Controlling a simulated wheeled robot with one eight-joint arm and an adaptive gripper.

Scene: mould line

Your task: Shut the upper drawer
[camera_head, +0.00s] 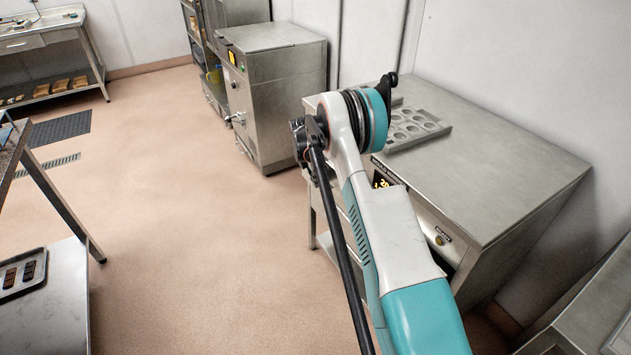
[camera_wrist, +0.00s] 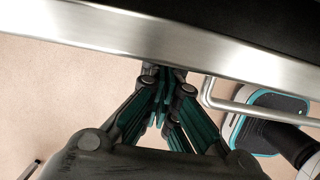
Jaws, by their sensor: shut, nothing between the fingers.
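In the wrist view my gripper (camera_wrist: 160,78) has its dark and teal fingers together, with nothing between them. The fingertips are at the lower edge of a bright steel band (camera_wrist: 110,35), which looks like the front of a drawer; whether they touch it I cannot tell. A dark area lies beyond the band, and a bent steel bar handle (camera_wrist: 250,108) shows right of the fingers. In the head view my arm covers much of the front of the steel cabinet (camera_head: 500,165), so my gripper and how far the upper drawer stands out are hidden.
A moulded tray (camera_head: 415,130) lies on the cabinet top. Another steel unit (camera_head: 275,90) stands behind. A bench with a small tray (camera_head: 22,272) is at left. The floor between is clear.

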